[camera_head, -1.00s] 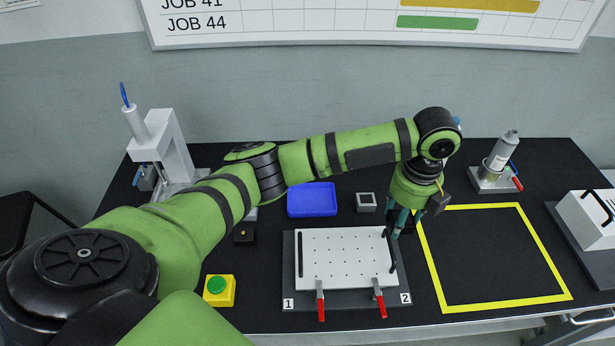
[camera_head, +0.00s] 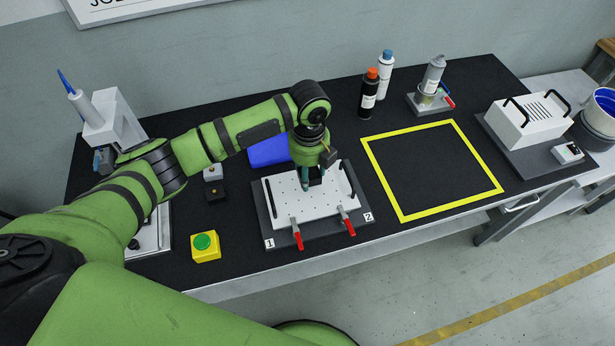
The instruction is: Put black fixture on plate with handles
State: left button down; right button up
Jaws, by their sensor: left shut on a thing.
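A white plate (camera_head: 285,206) with rows of small holes and a black handle on each side lies on a dark base, with marks 1 and 2 at its front corners. My left gripper (camera_head: 311,183) points down over the back right part of the plate. It is shut on the black fixture (camera_head: 317,174), a small dark block mostly hidden by the fingers. I cannot tell whether the fixture touches the plate. My right gripper is not in view.
Two red-handled clamps (camera_head: 297,238) stand at the plate's front edge. A blue tray (camera_head: 268,151) lies behind it, partly hidden by my arm. A yellow button box (camera_head: 205,246) is front left. The yellow-framed area (camera_head: 430,168) is empty. Bottles (camera_head: 369,95) stand at the back.

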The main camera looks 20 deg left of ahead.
pick_arm(q)
jog(key=shift+a+f, duration=0.1)
jog(key=shift+f, duration=0.2)
notch_tip(320, 180, down, 2)
jog(key=shift+f+p, duration=0.25)
jog(key=shift+p, duration=0.1)
jog(key=shift+f, duration=0.55)
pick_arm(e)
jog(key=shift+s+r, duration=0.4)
pick_arm(q)
jog(key=shift+f, duration=0.2)
jog(key=c, duration=0.5)
grip_release()
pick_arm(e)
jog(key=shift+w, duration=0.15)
pick_arm(q)
jog(key=shift+r, duration=0.1)
